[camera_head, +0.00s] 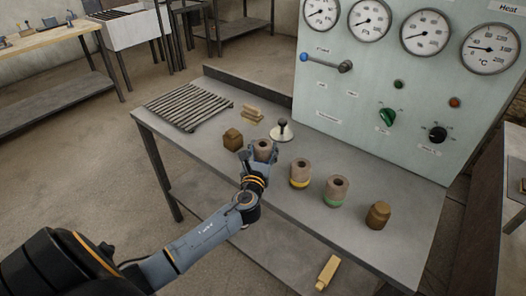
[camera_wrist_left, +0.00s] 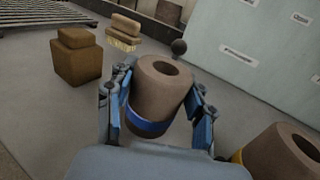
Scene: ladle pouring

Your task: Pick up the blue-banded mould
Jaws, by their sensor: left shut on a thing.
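The blue-banded mould (camera_wrist_left: 160,90) is a brown-grey cylinder with a hole in its top and a blue band near its base. It stands between the two fingers of my left gripper (camera_wrist_left: 158,108) in the left wrist view, and the gripper is shut on it. In the head view the mould (camera_head: 263,147) shows in my left gripper (camera_head: 262,154) at the front part of the metal table (camera_head: 230,106). I cannot tell whether its base touches the table. My right gripper is not in view.
Another brown block (camera_head: 233,139) is close left. A brush (camera_head: 252,114), a black-knobbed tool (camera_head: 283,130) and a slatted rack (camera_head: 188,105) lie behind. A gauge panel (camera_head: 390,95) rises at the back.

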